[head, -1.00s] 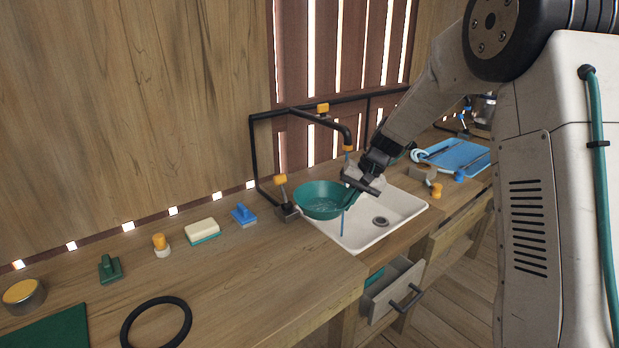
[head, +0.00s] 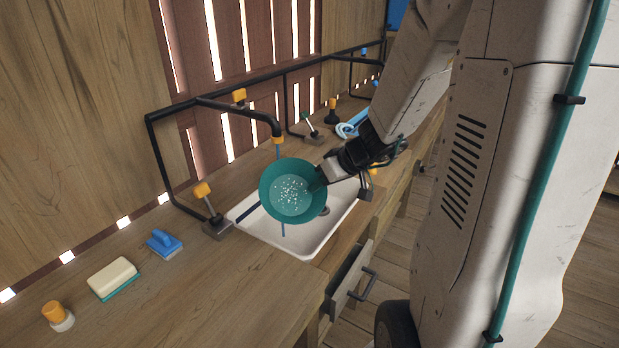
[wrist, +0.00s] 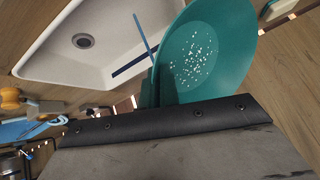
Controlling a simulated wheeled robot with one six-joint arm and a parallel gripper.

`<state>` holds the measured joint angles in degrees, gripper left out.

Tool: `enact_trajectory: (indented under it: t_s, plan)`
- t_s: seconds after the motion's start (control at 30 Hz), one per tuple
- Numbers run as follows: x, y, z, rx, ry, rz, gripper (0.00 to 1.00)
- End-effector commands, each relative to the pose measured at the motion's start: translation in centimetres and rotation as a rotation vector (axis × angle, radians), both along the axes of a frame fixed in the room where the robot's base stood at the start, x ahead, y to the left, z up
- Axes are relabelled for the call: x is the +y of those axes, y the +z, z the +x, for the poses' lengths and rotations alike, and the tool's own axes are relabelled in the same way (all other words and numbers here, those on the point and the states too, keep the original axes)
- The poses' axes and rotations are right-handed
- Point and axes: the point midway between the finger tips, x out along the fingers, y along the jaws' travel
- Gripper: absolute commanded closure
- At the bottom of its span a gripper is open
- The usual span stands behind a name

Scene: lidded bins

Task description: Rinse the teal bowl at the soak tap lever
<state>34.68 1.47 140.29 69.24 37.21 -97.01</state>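The teal bowl (head: 275,207) is over the near sink, tilted so its inside faces the head camera; white specks show on its inner bottom. My gripper (head: 319,182) is shut on the bowl's right rim. The wrist view shows the bowl (wrist: 236,65) beyond the dark gripper edge; the fingertips are hidden there. A thin blue stream (head: 283,231) runs from the black tap (head: 262,121) past the bowl into the sink; I cannot tell whether it touches the bowl. A lever with an orange knob (head: 204,191) stands left of the sink. No label shows which lever is the soak one.
The white sink (head: 318,236) has a drain (wrist: 83,41). A blue brush (head: 164,243), a sponge (head: 113,279) and an orange-topped item (head: 58,316) lie on the counter at left. Another lever (head: 309,126) stands farther back. A drawer (head: 350,280) is open below the sink.

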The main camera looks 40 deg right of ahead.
Motion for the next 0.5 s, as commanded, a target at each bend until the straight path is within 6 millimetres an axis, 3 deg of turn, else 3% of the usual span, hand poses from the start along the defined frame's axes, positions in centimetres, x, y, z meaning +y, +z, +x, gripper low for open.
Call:
enact_trajectory:
  t_s: [0.17,0.5]
  plan:
    - [0.0,-0.1,-0.5,-0.025,0.009,-0.007,1.0]
    - [-0.2,-0.7,2.4,-0.026,0.02,-0.006,1.0]
